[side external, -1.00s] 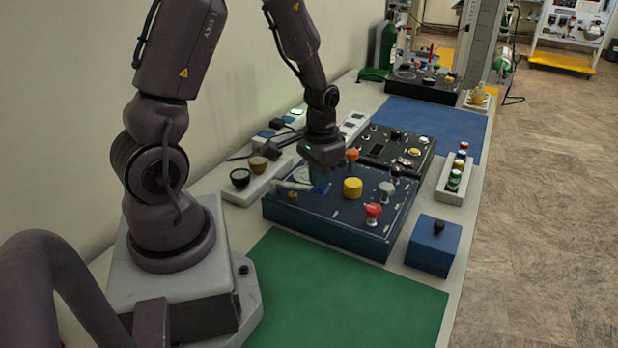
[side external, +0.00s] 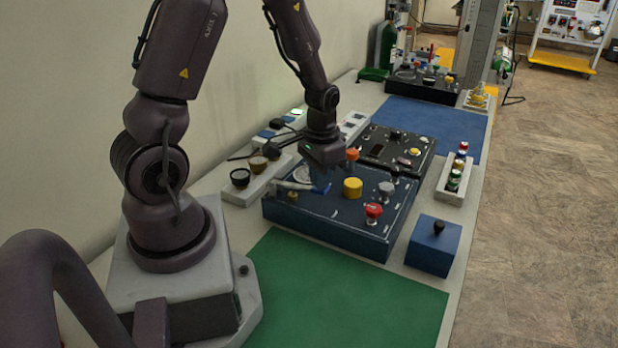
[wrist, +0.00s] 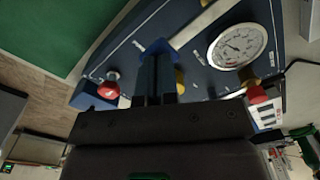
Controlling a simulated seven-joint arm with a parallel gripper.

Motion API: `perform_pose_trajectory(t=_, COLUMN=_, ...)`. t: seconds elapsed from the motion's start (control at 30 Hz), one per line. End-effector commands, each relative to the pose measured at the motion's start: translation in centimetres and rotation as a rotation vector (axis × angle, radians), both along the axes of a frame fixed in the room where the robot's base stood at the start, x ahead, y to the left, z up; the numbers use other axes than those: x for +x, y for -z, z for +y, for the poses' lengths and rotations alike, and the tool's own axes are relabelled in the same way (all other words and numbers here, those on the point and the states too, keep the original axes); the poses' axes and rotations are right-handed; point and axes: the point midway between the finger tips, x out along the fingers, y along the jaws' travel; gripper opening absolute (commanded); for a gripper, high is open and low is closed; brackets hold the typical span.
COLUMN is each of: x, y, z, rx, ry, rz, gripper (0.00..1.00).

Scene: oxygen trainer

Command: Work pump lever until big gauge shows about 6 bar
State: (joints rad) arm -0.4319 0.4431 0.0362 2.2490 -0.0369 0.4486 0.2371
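The blue trainer panel (side external: 330,218) stands on the bench in the side view. Its big white gauge (wrist: 237,46) faces up in the wrist view; the dark needle shows but its value is too small to read. In the side view the gauge (side external: 303,173) is partly hidden behind the pale pump lever (side external: 292,185). The lever also shows as a grey bar (wrist: 207,24) in the wrist view, running towards my fingertips. My gripper (side external: 320,188) is low over the panel at the lever's right end. Its blue-tipped fingers (wrist: 155,50) look close together; whether the lever is between them is unclear.
A yellow knob (side external: 352,188), a red knob (side external: 373,210) and an orange knob (side external: 352,154) stand up near my gripper. A blue box (side external: 434,246) is at the right and a rack of small bottles (side external: 455,180) behind it. The green mat (side external: 340,295) is clear.

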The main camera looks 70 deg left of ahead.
Motion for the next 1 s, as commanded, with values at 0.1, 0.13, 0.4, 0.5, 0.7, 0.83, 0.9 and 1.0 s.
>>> perform_pose_trajectory(t=0.1, x=-0.1, y=0.7, z=0.0, rx=-0.001, ry=-0.002, rz=0.004, gripper=0.00)
perform_pose_trajectory(t=0.13, x=-0.1, y=0.9, z=0.0, rx=-0.001, ry=-0.002, rz=0.004, gripper=0.00)
perform_pose_trajectory(t=0.4, x=-0.2, y=2.2, z=0.0, rx=-0.002, ry=-0.002, rz=0.006, gripper=0.00)
perform_pose_trajectory(t=0.5, x=-0.2, y=2.7, z=0.0, rx=-0.001, ry=-0.002, rz=0.005, gripper=0.00)
perform_pose_trajectory(t=0.7, x=-0.2, y=2.8, z=0.0, rx=-0.001, ry=-0.002, rz=0.004, gripper=0.00)
perform_pose_trajectory(t=0.83, x=-0.1, y=2.3, z=0.0, rx=0.001, ry=-0.002, rz=0.001, gripper=0.00)
perform_pose_trajectory(t=0.9, x=-0.1, y=1.7, z=0.0, rx=-0.001, ry=-0.001, rz=0.002, gripper=0.00)
perform_pose_trajectory(t=1.0, x=-0.1, y=0.9, z=0.0, rx=0.000, ry=-0.001, rz=0.001, gripper=0.00)
